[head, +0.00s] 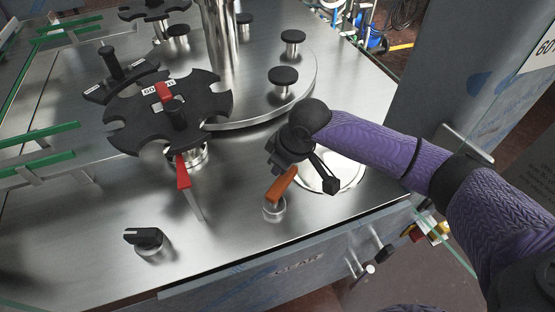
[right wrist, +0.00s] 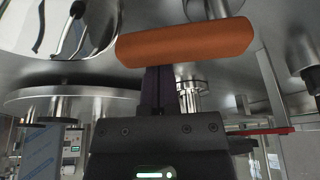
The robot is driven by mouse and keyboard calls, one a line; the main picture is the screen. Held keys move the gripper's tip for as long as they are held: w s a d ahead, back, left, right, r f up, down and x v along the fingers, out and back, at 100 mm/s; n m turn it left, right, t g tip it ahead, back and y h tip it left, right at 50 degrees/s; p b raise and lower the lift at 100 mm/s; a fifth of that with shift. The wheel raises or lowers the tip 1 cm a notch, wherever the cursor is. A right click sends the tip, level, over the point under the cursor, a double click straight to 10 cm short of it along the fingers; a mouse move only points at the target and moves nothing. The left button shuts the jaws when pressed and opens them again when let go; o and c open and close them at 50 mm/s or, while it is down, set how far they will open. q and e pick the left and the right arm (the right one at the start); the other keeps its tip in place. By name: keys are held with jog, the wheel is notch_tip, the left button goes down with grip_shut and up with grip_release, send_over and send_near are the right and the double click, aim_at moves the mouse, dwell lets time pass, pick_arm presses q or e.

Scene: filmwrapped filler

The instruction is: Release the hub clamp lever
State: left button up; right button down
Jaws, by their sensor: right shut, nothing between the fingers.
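An orange lever (head: 283,183) stands tilted on a short round metal post at the front of the steel deck. In the right wrist view its orange handle (right wrist: 185,42) lies across the picture, just in front of my fingers. My right gripper (head: 284,170) points down at this lever from above; its fingers (right wrist: 160,90) are shut and empty. Whether they touch the handle I cannot tell. A red lever (head: 183,172) sits below the black star wheel (head: 205,105) at its hub, and a red handle (head: 164,92) sits on top. No label marks the hub clamp lever. My left gripper is out of view.
A black knob (head: 144,237) stands at the front left of the deck. A round steel platform (head: 300,92) with black-capped posts lies behind my gripper. Green-edged guide rails (head: 45,145) run along the left. The deck's front edge is close to the orange lever.

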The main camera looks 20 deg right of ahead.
aim_at(294, 174)
jog(key=m+p, duration=0.2)
jog(key=p, duration=0.1)
jog(key=s+d+m+h+p, duration=0.1)
jog(key=m+p, duration=0.1)
jog(key=p, duration=0.2)
jog(key=s+d+m+p, duration=0.1)
jog(key=p, duration=0.2)
jog(key=shift+r+m+t+h, duration=0.2)
jog(key=shift+m+t+h, duration=0.1)
jog(key=shift+m+t, duration=0.1)
pick_arm(q)
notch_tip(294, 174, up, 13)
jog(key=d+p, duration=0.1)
jog(key=p, duration=0.1)
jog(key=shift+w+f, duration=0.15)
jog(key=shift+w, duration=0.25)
pick_arm(e)
jog(key=shift+s+d+f+m+h, duration=0.2)
jog(key=shift+s+m+h, duration=0.1)
jog(key=shift+m, duration=0.3)
